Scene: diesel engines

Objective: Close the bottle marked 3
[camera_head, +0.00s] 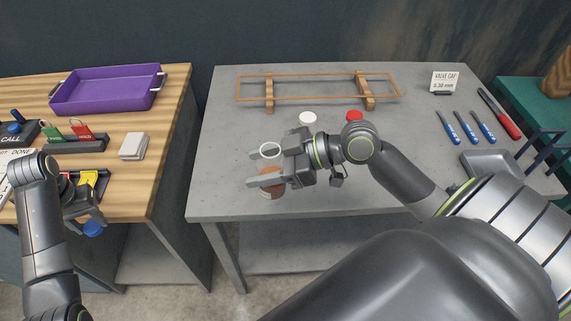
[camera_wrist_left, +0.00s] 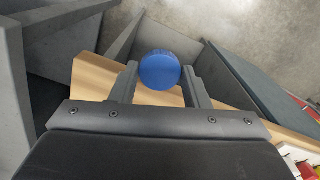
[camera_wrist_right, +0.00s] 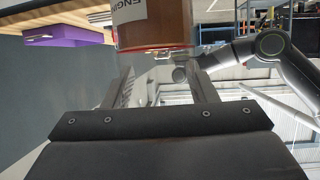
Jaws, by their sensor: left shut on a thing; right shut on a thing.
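My left gripper (camera_head: 88,214) is shut on a blue cap (camera_head: 93,229), over the front edge of the wooden bench. The cap shows as a round blue disc between the fingertips in the left wrist view (camera_wrist_left: 159,70). My right gripper (camera_head: 266,167) is shut on an amber bottle (camera_head: 271,192) with a white label, above the grey table's front left part. A pale ring (camera_head: 270,150) shows at its upper end, apparently the uncapped mouth. The right wrist view shows the bottle (camera_wrist_right: 155,35) with part of its label, "ENGIN"; no number 3 is readable.
A white round cap (camera_head: 308,118) and a red one (camera_head: 355,115) are on the grey table (camera_head: 225,190), before a wooden rack (camera_head: 318,98). Blue-handled tools (camera_head: 465,128) lie at right.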

